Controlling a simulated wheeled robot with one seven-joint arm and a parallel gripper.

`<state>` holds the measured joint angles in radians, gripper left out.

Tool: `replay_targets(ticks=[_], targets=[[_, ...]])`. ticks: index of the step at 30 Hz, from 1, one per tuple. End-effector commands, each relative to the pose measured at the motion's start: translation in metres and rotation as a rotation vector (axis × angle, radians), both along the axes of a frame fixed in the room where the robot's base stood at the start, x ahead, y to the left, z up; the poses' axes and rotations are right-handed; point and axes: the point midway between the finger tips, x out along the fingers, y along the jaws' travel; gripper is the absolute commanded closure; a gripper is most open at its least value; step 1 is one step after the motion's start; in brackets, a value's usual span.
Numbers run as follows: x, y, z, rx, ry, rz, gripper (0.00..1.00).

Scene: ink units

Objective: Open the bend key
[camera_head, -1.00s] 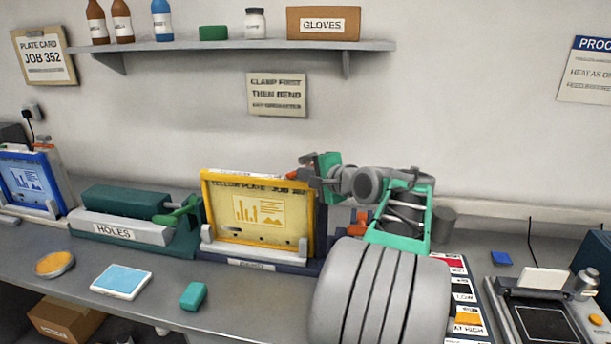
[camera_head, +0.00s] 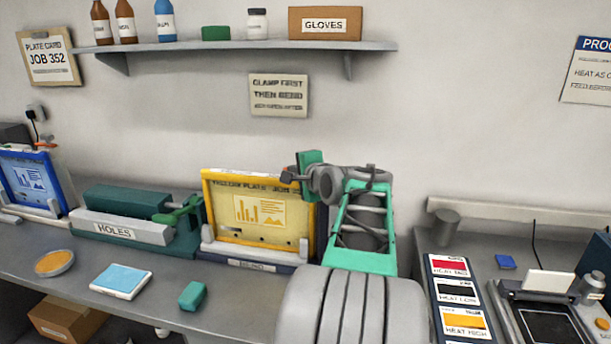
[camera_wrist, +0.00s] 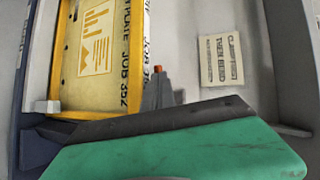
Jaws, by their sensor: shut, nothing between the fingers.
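The bend unit (camera_head: 252,266) stands in the middle of the bench. It holds an upright yellow-framed plate (camera_head: 258,212), which also shows in the wrist view (camera_wrist: 104,50). My gripper (camera_head: 287,174) is shut and empty at the plate's upper right corner. In the wrist view my gripper (camera_wrist: 158,72) shows as narrow grey fingers with an orange tip, beside the plate's edge. I cannot tell whether it touches the frame. I cannot make out the bend key now; my arm covers the right side of the unit.
A holes unit (camera_head: 130,229) with a green lever stands left of the bend unit. A blue tile (camera_head: 121,281), a green block (camera_head: 192,295) and a round dish (camera_head: 54,263) lie in front. A heat-label panel (camera_head: 458,300) lies at right. A shelf (camera_head: 240,47) hangs above.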

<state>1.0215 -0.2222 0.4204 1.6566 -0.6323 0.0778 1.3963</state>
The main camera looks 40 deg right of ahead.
Motion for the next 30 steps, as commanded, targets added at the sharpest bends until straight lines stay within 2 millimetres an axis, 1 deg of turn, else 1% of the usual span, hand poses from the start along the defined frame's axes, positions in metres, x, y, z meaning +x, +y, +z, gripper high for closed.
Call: replay_targets(ticks=[6, 12, 30], targets=[[0.01, 0.001, 0.0, 0.0, 0.0, 0.002, 1.0], [0.015, 0.001, -0.001, 0.001, 0.001, 0.003, 1.0], [0.018, 0.0, 0.0, 0.0, 0.0, 0.002, 1.0]])
